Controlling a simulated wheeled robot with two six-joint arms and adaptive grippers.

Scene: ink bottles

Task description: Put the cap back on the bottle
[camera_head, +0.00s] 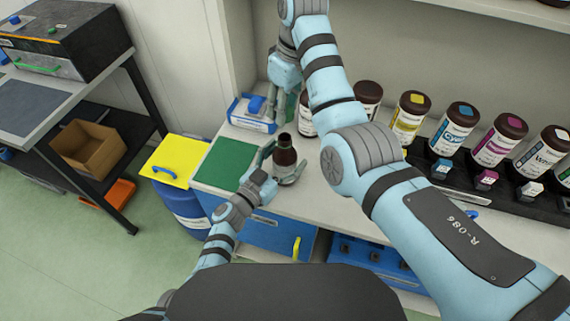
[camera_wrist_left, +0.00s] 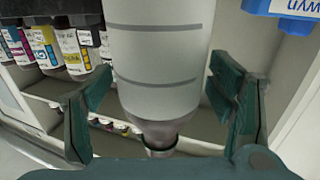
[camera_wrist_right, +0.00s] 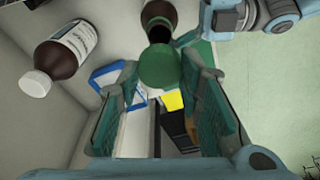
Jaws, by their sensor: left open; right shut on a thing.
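The brown bottle with a pale label (camera_head: 285,160) stands upright on the counter, its dark open neck facing up. It fills the middle of the left wrist view (camera_wrist_left: 155,75). My left gripper (camera_head: 272,165) is open, with its fingers (camera_wrist_left: 160,115) on either side of the bottle and visible gaps. My right gripper (camera_head: 287,105) hangs above and behind the bottle, pointing down. In the right wrist view it is shut on a round green cap (camera_wrist_right: 160,68), held between the fingertips (camera_wrist_right: 160,80). The bottle's neck (camera_wrist_right: 160,33) appears just beyond the cap.
Another bottle with a white cap (camera_wrist_right: 70,50) stands behind, near the wall. A blue and white tray (camera_head: 250,115) and a green mat (camera_head: 225,165) lie left of the bottle. Several large ink bottles (camera_head: 455,130) stand in a black rack at right. A yellow-lidded bin (camera_head: 175,160) stands left.

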